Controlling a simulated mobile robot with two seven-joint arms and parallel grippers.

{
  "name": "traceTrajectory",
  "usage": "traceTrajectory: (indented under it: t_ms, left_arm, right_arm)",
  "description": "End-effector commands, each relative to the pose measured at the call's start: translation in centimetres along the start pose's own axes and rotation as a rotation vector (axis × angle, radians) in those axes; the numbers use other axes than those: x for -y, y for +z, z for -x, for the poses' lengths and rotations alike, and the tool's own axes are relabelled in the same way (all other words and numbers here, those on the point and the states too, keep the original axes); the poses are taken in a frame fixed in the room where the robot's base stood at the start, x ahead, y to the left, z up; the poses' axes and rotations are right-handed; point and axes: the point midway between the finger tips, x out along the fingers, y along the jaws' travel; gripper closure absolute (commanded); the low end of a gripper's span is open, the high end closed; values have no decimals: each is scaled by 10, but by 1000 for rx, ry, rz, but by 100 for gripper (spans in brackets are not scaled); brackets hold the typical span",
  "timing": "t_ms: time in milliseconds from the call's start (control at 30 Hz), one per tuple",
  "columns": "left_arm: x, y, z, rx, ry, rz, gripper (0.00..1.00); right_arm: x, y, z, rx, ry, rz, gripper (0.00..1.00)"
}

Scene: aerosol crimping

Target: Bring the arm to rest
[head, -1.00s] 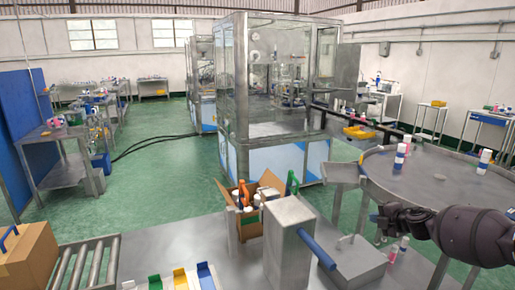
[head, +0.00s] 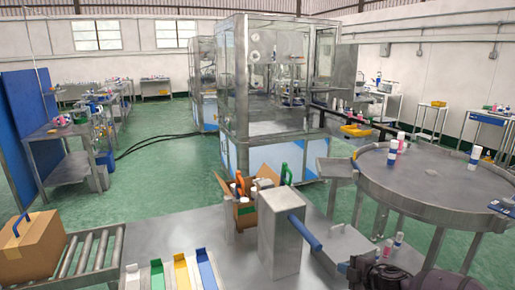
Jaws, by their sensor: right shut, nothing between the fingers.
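My right gripper (head: 360,270) shows low at the bottom right, dark and partly cut off by the lower edge of the head view. It is shut and empty, beside the right end of the steel bench and below the round steel table (head: 430,185). My left gripper is not in view.
A steel post with a blue handle (head: 305,232) stands on the bench, left of my right gripper. An open carton (head: 246,212) of bottles is behind it. A closed carton (head: 32,250) sits on rollers at left.

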Motion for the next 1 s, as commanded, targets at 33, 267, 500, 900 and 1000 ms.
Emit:
traceTrajectory:
  t_ms: [33, 267, 500, 900, 1000]
  left_arm:
    - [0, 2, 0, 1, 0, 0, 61]
    - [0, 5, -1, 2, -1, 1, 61]
    - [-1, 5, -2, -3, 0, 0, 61]
    - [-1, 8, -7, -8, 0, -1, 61]
    - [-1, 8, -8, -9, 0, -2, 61]
  right_arm:
    - [27, -18, -2, -23, -3, -58, 100]
    - [104, -82, 4, -71, 20, -311, 100]
    - [158, -125, 29, -64, 65, -584, 100]
    - [216, -136, 104, 79, 186, -1010, 100]
    - [230, -128, 130, 139, 224, -1105, 100]
